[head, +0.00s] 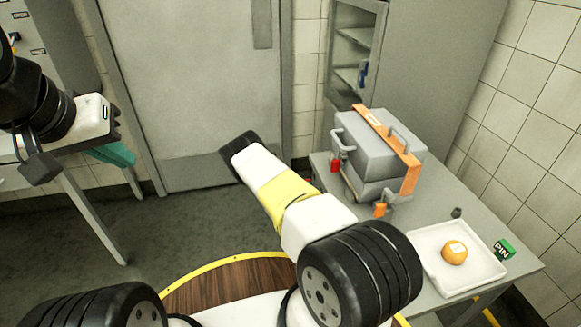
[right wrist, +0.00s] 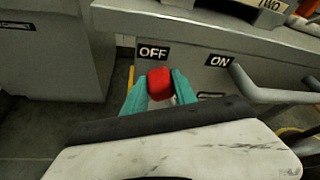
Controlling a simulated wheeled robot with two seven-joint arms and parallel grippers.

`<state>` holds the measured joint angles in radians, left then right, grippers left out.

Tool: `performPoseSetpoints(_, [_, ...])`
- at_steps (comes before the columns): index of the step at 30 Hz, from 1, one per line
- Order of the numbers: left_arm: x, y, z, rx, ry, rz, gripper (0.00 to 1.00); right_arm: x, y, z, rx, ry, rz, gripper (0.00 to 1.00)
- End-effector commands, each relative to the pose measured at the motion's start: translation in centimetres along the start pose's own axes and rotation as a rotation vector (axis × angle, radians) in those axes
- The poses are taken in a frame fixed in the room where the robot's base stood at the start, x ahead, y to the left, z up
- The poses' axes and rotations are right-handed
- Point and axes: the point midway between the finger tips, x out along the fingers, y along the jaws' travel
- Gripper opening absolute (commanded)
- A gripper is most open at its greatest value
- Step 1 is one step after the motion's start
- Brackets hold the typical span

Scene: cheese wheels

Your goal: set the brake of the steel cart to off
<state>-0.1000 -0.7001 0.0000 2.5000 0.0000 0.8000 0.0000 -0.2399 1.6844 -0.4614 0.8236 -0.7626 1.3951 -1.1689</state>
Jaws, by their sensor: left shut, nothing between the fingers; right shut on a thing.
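The steel cart (head: 440,202) stands at the right in the head view, its near side partly covered by my arm. In the right wrist view its grey front (right wrist: 195,33) carries an OFF label (right wrist: 153,52) and an ON label (right wrist: 219,61). A red knob (right wrist: 159,82), likely the brake's, sits just below OFF. My right gripper (right wrist: 160,86) is shut on this red knob, with a teal finger on each side. In the head view it is hidden. My left gripper (head: 115,156) is shut and empty at the left, far from the cart.
A grey case (head: 375,145) with an orange band rests on the cart. A white tray (head: 435,262) holds an orange ball-like thing (head: 454,252); a green PIN block (head: 504,249) lies beside it. A grey bar (right wrist: 265,92) juts out right of the knob. A door (head: 200,90) stands behind.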

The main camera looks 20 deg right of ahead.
Motion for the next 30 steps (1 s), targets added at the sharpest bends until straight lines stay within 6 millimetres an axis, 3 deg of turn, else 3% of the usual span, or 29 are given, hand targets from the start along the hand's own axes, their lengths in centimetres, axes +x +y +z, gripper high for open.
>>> performPoseSetpoints(8, [0.0, 0.0, 0.0, 0.0, 0.0, 0.0, 0.0, -0.2, 0.3, -0.2, 0.005, 0.006, 0.012, 0.0])
performPoseSetpoints(9, [0.0, 0.0, 0.0, 0.0, 0.0, 0.0, 0.0, -0.2, 0.3, -0.2, 0.006, 0.006, 0.012, 0.41])
performPoseSetpoints(11, [0.0, 0.0, 0.0, 0.0, 0.0, 0.0, 0.0, -0.2, 0.3, -0.2, 0.005, 0.006, 0.011, 0.53])
performPoseSetpoints(22, [0.0, 0.0, 0.0, 0.0, 0.0, 0.0, 0.0, -0.5, 0.2, -0.1, 0.003, 0.003, 0.007, 0.53])
performPoseSetpoints(30, [0.0, 0.0, 0.0, 0.0, 0.0, 0.0, 0.0, -4.6, 0.2, -0.2, 0.004, 0.004, 0.011, 0.53])
